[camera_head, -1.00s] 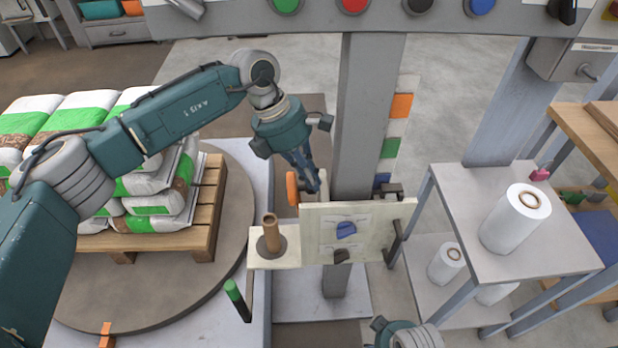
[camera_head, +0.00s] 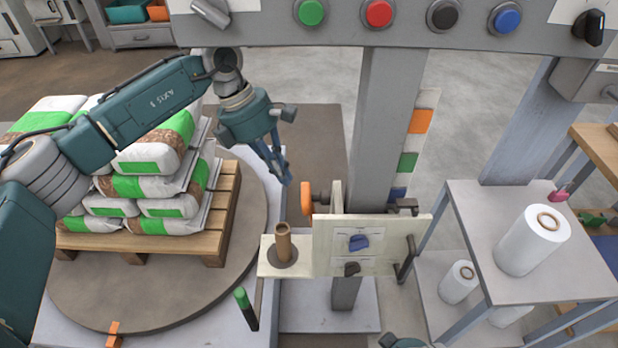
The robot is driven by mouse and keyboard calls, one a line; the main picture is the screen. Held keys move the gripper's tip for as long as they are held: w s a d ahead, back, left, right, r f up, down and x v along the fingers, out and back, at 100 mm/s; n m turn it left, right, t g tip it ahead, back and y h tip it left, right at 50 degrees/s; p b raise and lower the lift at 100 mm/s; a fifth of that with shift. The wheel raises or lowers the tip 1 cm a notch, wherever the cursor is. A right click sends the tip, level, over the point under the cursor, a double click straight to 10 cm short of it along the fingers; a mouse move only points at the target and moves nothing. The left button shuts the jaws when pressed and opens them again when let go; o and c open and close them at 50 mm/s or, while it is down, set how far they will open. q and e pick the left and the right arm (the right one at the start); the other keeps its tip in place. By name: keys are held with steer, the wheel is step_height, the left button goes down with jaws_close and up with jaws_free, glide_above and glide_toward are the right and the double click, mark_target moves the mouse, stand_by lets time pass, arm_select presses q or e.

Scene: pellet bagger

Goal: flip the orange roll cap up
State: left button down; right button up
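The orange roll cap (camera_head: 306,198) is a disc seen nearly edge-on, on the left end of a short dark rod behind the cream panel (camera_head: 324,245). My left gripper (camera_head: 287,181) points down, its blue fingers just above and left of the cap, with a small visible gap between them and the cap. Nothing shows in its fingers. They look close together, but the angle hides whether they are open or shut. Of my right arm only a small teal part shows at the bottom edge; its fingers are out of view.
A brown core on a peg (camera_head: 283,243) stands on a cream shelf left of the panel. A grey post (camera_head: 382,130) rises behind it. A green-tipped lever (camera_head: 244,305) is below. Stacked bags on a pallet (camera_head: 225,215) lie left; a white film roll (camera_head: 533,240) stands right.

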arm_select(q)
steer(key=shift+w+a, duration=0.2)
steer(key=shift+a, duration=0.6)
steer(key=shift+w+a, duration=0.2)
steer(key=shift+a, duration=0.6)
